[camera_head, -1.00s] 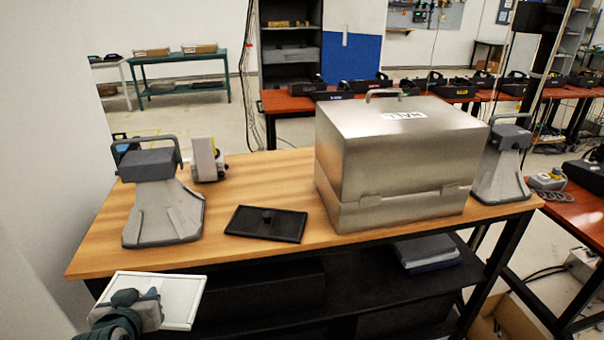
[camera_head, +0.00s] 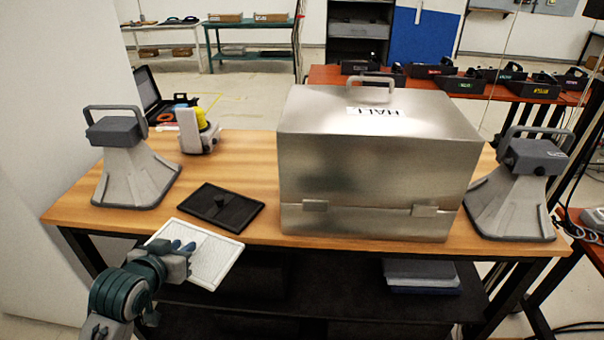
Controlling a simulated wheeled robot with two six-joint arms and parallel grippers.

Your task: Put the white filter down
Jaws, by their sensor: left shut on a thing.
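The white filter (camera_head: 216,262) is a thin, flat, light-framed rectangle with a pale mesh face. My left gripper (camera_head: 184,250) is shut on its left part and holds it at the front edge of the wooden table (camera_head: 262,160), lower left of a black plate. The fingers partly cover the filter. I cannot tell whether the filter touches the table edge. My right gripper is not in view.
A large metal box (camera_head: 375,165) fills the middle. Grey horn-shaped devices stand at left (camera_head: 135,165) and right (camera_head: 518,185). A small white device with a yellow part (camera_head: 196,130) stands behind.

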